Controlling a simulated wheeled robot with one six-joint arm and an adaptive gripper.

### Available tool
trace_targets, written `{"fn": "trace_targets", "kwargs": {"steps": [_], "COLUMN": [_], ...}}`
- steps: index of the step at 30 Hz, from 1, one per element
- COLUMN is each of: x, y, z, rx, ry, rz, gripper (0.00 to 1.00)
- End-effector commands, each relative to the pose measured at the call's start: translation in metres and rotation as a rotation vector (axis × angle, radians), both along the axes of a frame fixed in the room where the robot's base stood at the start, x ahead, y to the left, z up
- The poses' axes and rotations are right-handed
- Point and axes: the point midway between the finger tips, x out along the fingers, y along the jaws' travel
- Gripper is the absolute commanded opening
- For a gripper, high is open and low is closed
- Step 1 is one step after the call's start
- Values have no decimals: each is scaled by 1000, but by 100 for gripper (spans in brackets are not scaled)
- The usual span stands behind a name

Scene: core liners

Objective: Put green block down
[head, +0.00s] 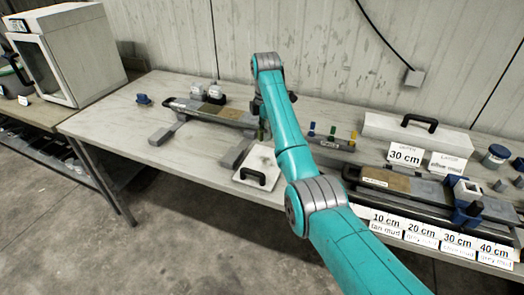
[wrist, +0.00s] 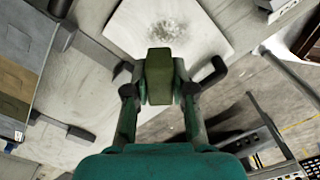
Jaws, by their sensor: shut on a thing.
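The green block (wrist: 158,72) is olive green and sits between my fingertips in the wrist view. My gripper (wrist: 158,88) is shut on it. Behind the block in that view lies a pale square board (wrist: 205,20) with a speckled grey patch. The gap between block and board cannot be told. In the head view the same white board (head: 260,160) lies at the table's front edge, with a black handle (head: 253,177) at its near side. My teal arm hides most of my gripper there.
A long core tray (head: 235,114) with tan and grey sections stands left of my arm, and a second one (head: 385,180) to the right. Small coloured pieces (head: 333,133) stand behind my arm on the right. Label cards (head: 420,232) line the right front.

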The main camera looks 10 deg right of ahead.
Motion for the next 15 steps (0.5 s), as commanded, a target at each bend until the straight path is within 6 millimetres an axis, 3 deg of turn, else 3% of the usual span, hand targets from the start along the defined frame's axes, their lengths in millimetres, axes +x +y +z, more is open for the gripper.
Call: {"fn": "trace_targets", "kwargs": {"steps": [6,15], "x": [-1,-1], "y": [0,0], "z": [-33,-62], "rx": [0,0], "ry": [5,3], "rz": [0,0], "gripper": [0,0]}}
